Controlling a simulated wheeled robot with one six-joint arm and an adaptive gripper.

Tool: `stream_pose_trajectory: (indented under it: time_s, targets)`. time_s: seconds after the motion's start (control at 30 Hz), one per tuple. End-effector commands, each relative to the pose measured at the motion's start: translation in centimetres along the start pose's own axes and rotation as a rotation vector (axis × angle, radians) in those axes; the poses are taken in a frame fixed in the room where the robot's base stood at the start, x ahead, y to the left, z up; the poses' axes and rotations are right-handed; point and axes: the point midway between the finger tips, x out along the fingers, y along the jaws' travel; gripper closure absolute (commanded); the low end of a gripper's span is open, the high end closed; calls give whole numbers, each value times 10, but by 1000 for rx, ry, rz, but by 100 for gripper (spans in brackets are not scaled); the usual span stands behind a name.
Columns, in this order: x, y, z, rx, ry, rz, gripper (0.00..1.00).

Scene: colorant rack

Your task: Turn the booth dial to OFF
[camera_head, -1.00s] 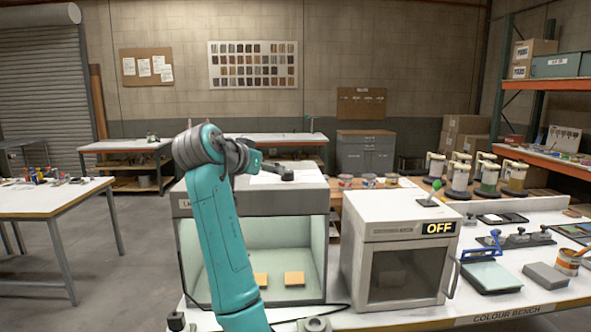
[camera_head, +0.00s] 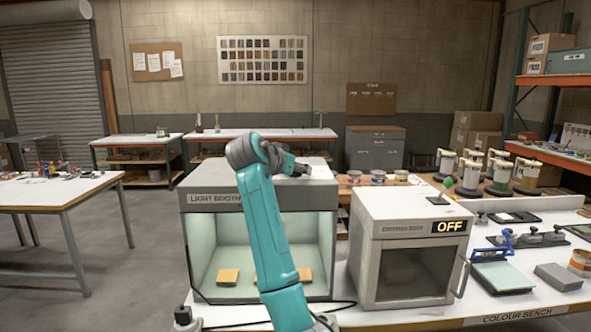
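The light booth (camera_head: 192,225) is a grey box with an open front and a bright, pale green interior, standing on the bench left of centre. Its front band carries a "LIGHT BOOTH" label. Tan blocks (camera_head: 228,276) lie on its floor. I cannot make out the booth's dial; my teal arm hides part of the booth's front. My gripper (camera_head: 302,169) is a small dark shape over or near the booth's top, at its right half. I see nothing clearly held, and its fingers are too small to read.
A white cabinet (camera_head: 378,250) with a glass door and a lit "OFF" sign (camera_head: 449,227) stands right of the booth, with a narrow gap between. A blue-handled tool (camera_head: 500,245) and a grey block (camera_head: 557,277) lie farther right. A cable runs along the bench front.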

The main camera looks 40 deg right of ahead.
Motion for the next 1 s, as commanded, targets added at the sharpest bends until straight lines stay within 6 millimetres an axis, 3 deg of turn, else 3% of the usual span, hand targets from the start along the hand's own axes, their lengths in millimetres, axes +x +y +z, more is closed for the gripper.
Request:
stream_pose_trajectory:
  time_s: [0.23,0.5,1.0]
  targets:
    - [1,0,0,1,1,0,36]
    - [1,0,0,1,1,0,97]
    - [1,0,0,-3,1,-9,97]
